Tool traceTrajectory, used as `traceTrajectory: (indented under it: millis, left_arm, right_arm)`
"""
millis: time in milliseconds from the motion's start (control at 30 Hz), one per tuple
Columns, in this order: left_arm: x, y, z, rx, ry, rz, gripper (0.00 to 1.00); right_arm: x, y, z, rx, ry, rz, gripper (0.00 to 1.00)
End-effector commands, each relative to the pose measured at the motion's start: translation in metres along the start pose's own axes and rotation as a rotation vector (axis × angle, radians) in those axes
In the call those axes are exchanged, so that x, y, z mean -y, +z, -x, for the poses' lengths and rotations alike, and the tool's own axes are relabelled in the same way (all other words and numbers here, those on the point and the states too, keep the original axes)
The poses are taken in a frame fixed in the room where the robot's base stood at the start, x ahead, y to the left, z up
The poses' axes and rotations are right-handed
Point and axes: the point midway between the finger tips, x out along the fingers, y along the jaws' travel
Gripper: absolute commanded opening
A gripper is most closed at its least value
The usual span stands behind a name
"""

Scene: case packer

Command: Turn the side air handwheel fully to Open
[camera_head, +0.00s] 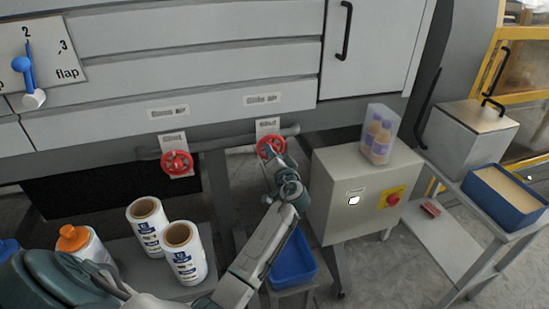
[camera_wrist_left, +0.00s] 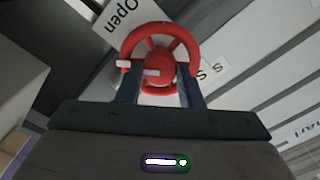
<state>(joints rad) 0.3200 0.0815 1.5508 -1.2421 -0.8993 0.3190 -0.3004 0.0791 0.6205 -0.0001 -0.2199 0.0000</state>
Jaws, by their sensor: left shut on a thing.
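Two red handwheels show on the pipe below the machine in the head view. My left gripper (camera_head: 272,163) reaches up to the right handwheel (camera_head: 270,146) and covers its lower part. In the left wrist view that red handwheel (camera_wrist_left: 160,40) fills the upper middle, and the two fingers of my left gripper (camera_wrist_left: 160,78) are shut on its near part, either side of the hub. A white pointer mark lies across the wheel. A plate (camera_wrist_left: 122,22) reading Open sits behind it at upper left. The other handwheel (camera_head: 177,164) is free. My right gripper is out of view.
A grey box (camera_head: 335,205) with a red button stands close right of my left arm. A blue bin (camera_head: 292,262) lies below it. White rolls (camera_head: 184,252) stand on a stand at left. Small labels (camera_head: 262,99) above the wheels are too blurred to read.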

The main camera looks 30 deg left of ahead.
Motion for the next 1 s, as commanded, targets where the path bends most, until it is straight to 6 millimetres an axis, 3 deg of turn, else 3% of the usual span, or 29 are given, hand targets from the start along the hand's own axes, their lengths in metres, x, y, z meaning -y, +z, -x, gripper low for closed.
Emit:
traceTrajectory:
  millis: [500,1000]
  left_arm:
    - [0.000,0.000,0.000,0.001,0.001,-0.469,0.11]
    - [-0.001,0.001,0.000,0.001,0.002,-0.702,0.11]
  right_arm:
    - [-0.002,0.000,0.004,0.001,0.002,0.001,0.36]
    - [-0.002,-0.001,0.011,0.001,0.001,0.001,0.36]
